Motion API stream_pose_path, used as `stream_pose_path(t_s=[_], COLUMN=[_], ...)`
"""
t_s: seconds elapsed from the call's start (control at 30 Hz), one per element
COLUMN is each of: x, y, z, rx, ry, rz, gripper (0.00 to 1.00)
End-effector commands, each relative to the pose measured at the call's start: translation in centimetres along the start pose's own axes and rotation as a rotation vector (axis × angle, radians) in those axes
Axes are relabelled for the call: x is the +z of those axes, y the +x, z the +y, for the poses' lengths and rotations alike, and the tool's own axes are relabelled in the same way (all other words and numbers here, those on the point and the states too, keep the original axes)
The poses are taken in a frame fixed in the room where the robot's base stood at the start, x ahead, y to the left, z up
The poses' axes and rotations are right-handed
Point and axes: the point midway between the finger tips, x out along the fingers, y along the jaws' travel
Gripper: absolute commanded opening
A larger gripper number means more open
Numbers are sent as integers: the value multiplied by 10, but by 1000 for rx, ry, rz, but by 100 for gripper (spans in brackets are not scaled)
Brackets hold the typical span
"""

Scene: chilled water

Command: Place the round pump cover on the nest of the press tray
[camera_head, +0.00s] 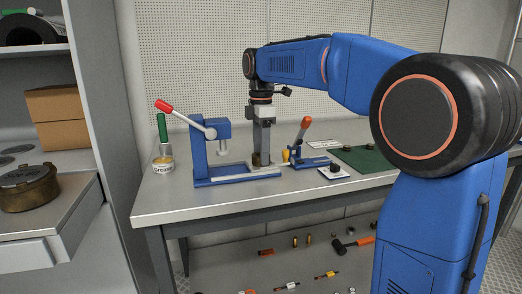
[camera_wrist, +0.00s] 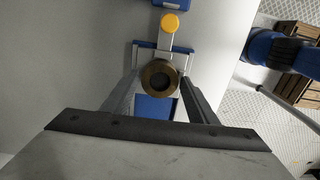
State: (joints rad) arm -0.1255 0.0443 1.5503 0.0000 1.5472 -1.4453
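My gripper (camera_head: 261,158) points straight down over the right part of the blue press's base. The round pump cover (camera_wrist: 147,76) is a brown ring with a dark centre. In the wrist view it sits between my fingertips (camera_wrist: 161,80), which meet its two sides. In the head view the cover shows as a small brown piece (camera_head: 256,160) low between the fingers, at or just above the press tray (camera_head: 235,176). I cannot tell whether it touches the tray. The nest is hidden under the cover and fingers. The blue press (camera_head: 198,150) has a red-knobbed lever.
A toggle clamp (camera_head: 303,140) with an orange handle stands close to the right of my gripper. A grease tub (camera_head: 163,163) is at the left, a green mat (camera_head: 362,158) at the right. The front of the bench is clear.

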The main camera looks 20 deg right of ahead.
Motion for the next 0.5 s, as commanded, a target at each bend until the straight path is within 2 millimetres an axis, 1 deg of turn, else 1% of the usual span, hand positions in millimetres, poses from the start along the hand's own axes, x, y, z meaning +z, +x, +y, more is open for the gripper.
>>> stream_pose_path(t_s=[0.33,0.43,0.5], x=[0,0,0], y=[-1,-6,-13], z=[0,0,1], rx=[0,2,2], ry=[0,0,0], rz=[0,0,0], gripper=[64,64,64])
